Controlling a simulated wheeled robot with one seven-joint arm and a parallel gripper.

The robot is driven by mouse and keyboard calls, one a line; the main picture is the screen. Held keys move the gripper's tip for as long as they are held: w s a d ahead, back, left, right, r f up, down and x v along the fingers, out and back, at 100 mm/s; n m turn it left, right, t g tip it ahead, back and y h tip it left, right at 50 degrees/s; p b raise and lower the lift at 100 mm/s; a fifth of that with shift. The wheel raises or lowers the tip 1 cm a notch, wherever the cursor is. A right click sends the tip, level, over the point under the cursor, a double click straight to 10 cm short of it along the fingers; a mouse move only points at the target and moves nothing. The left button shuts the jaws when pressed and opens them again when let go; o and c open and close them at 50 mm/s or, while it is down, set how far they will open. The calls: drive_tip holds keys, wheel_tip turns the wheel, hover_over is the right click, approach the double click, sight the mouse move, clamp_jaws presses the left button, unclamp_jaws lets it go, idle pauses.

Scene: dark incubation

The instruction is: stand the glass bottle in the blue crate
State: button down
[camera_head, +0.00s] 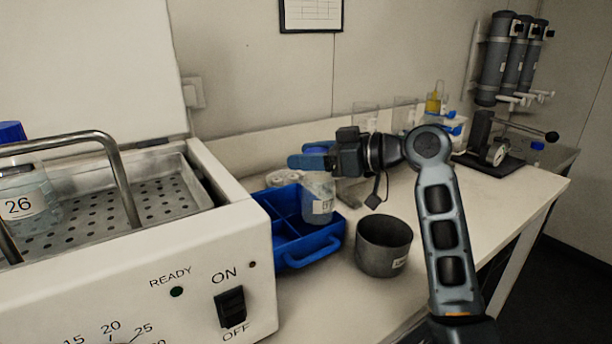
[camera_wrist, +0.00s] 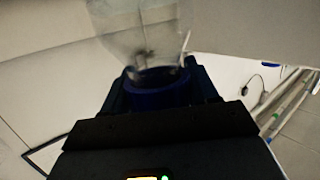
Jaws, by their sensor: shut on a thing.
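The clear glass bottle (camera_head: 319,203), with a white number label and a blue cap, is upright at the right part of the blue crate (camera_head: 315,250). Its base overlaps a right-hand compartment; I cannot tell whether it touches the crate floor. My gripper (camera_head: 316,158) comes in from the right and is shut on the bottle's blue cap. In the wrist view, the fingers (camera_wrist: 160,92) hold the blue cap, with the clear bottle body (camera_wrist: 142,28) beyond it. The crate's left compartments look empty.
A grey metal pot (camera_head: 384,248) stands right of the crate. The white water bath (camera_head: 240,235), with bottle 26 (camera_head: 28,205) inside, stands at the left. White round items (camera_head: 282,178) lie behind the crate.

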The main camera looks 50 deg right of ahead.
sight(306, 175)
drive_tip(key=shift+w+a+f, duration=0.2)
drive_tip(key=shift+w+f, duration=0.15)
drive_tip(key=shift+f, duration=1.85)
drive_tip(key=shift+f, duration=0.15)
drive_tip(key=shift+c, duration=1.5)
unclamp_jaws()
drive_tip(key=shift+r, duration=0.25)
drive_tip(key=b+v, duration=0.1)
drive_tip(key=v, duration=1.1)
